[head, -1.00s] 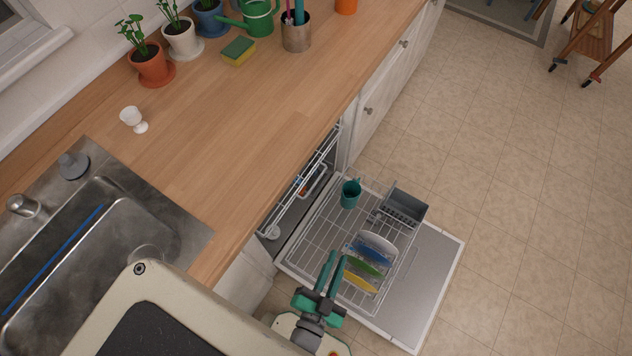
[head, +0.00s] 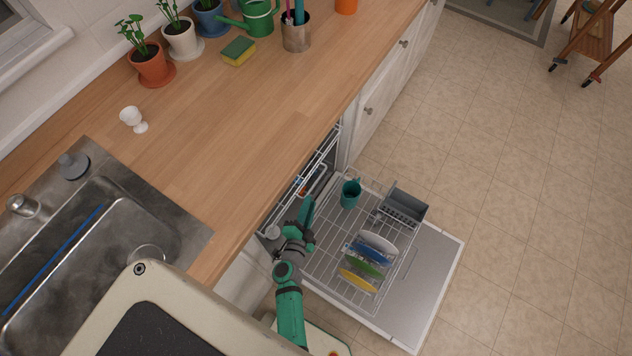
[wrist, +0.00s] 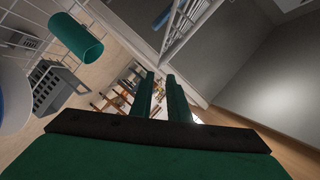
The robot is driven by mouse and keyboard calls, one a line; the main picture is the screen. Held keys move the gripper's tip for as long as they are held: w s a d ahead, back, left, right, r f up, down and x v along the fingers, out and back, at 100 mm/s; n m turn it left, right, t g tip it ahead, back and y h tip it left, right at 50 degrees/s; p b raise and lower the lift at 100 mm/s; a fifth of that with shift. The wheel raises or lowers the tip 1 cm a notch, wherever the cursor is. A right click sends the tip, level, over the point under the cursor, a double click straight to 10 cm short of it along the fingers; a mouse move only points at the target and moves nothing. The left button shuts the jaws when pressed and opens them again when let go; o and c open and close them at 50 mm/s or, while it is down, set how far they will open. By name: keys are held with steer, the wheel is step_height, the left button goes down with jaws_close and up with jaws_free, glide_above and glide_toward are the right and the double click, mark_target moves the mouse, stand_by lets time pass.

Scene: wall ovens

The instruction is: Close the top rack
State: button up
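The top rack (head: 318,172) is a white wire rack whose front edge shows along the dishwasher opening, just under the counter edge. Most of it is hidden beneath the counter. Its wires also show at the top of the wrist view (wrist: 186,22). My green gripper (head: 307,208) is beside the near end of the rack, above the lower rack. In the wrist view the two fingers (wrist: 160,84) stand apart with a narrow gap and nothing between them. I cannot tell whether the gripper touches the top rack.
The lower rack (head: 325,235) is pulled out over the open dishwasher door (head: 430,280). It holds a teal mug (head: 350,194), several coloured plates (head: 366,264) and a grey cutlery basket (head: 404,206). The wooden counter (head: 215,130) overhangs the opening.

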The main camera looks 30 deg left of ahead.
mark_target(316, 182)
steer(key=x, duration=1.1)
steer(key=shift+a, duration=0.1)
jaws_close()
stand_by(1.3)
